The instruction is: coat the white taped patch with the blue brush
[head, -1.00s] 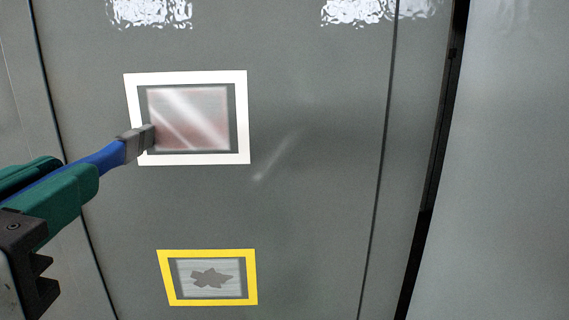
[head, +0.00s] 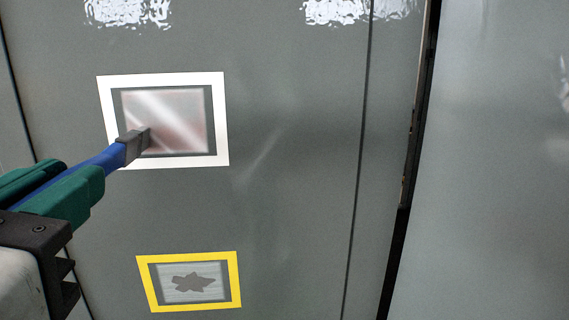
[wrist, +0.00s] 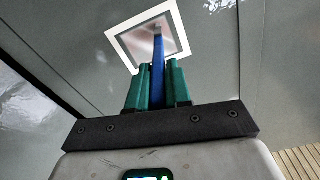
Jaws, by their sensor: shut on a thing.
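The white taped patch (head: 222,120) is a white tape frame on the grey panel, around a pinkish, hazy area with pale diagonal streaks. It also shows in the wrist view (wrist: 117,41). My gripper (head: 85,185) is shut on the blue brush (head: 100,162), its green fingers on either side of the handle. The brush's grey head overlaps the lower left of the pinkish area; I cannot tell whether it touches the surface. In the wrist view the gripper (wrist: 157,85) points up at the patch with the brush (wrist: 158,65) between its fingers.
A yellow taped patch (head: 236,280) with a dark irregular blotch inside sits below the white one. Shiny crinkled patches (head: 130,12) lie along the top. A panel seam and a dark gap (head: 395,240) run down the right. The panel between is flat and clear.

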